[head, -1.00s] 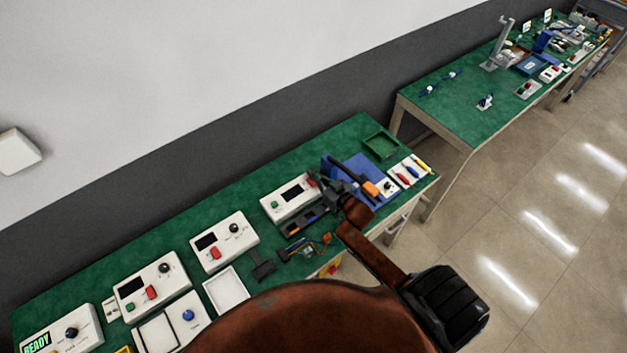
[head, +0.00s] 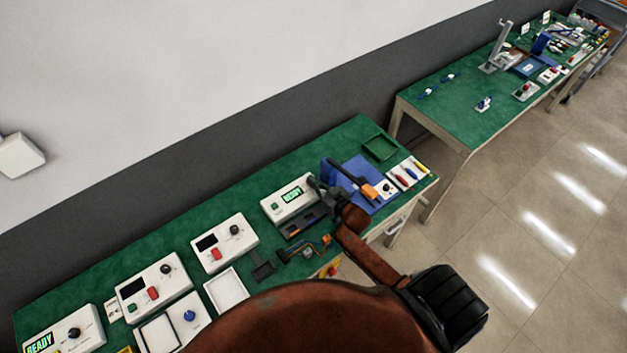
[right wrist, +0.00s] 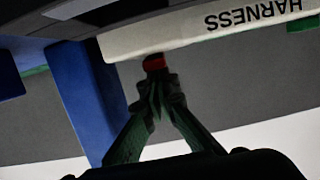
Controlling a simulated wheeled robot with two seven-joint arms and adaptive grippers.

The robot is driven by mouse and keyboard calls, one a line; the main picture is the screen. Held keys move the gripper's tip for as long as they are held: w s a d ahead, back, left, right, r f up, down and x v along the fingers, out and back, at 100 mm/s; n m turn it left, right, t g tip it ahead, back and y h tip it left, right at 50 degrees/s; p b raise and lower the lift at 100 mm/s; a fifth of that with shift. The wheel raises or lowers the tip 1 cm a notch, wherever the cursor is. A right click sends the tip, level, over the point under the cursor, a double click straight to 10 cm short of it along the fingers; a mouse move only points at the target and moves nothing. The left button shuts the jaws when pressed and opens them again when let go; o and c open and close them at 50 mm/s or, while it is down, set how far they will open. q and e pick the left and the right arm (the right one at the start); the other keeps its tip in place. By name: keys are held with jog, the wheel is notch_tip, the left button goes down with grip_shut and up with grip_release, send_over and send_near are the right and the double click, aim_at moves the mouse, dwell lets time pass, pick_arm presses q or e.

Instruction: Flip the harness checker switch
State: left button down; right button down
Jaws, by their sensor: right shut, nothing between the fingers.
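The harness checker (head: 277,209) is a white box near the right part of the near bench. Its screen is lit green and reads READY. In the right wrist view its pale edge (right wrist: 200,28) carries the upside-down word HARNESS. A red switch (right wrist: 154,62) shows at that edge. My right gripper (head: 315,183) is at the checker's right end. In the right wrist view its closed fingertips (right wrist: 155,80) are at the red switch, touching or very close, with nothing held. The switch is hidden behind the gripper in the head view. My left gripper is not in view.
A blue stand (head: 350,177) with an orange-tipped arm is just right of the gripper. A green tray (head: 380,147) and a white tray of colored tools (head: 408,174) lie beyond. Loose wiring (head: 305,247) lies in front of the checker. Other white boxes (head: 224,242) stand to the left.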

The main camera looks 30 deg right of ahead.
jog(key=shift+r+p, duration=0.4)
jog(key=shift+p, duration=0.15)
jog(key=r+p, duration=0.3)
jog(key=shift+w+r, duration=0.2)
jog(key=shift+r, duration=0.05)
jog(key=r+v, duration=0.1)
jog(key=v, duration=1.8)
jog(key=shift+a+r, duration=0.15)
jog(key=shift+r, duration=0.35)
jog(key=shift+s, duration=0.1)
